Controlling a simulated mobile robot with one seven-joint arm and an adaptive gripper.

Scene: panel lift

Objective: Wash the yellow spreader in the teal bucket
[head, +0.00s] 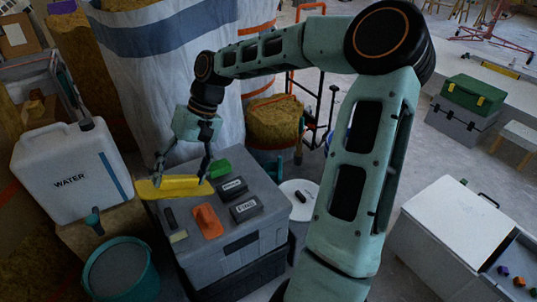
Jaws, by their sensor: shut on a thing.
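The yellow spreader (172,187) is at the far left edge of the grey toolbox lid. My gripper (182,176) points down at it and is shut on it; the exact contact at the fingertips is small and hard to make out. I cannot tell whether the spreader still touches the lid. The teal bucket (152,271) stands on the floor at the lower left, in front of the water container and left of the toolbox.
The grey toolbox (228,263) carries an orange tool (207,221), dark boxes (246,207) and a green item (220,169). A white water container (72,171) with a tap stands at left. A white bucket (299,211) is right of the toolbox.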

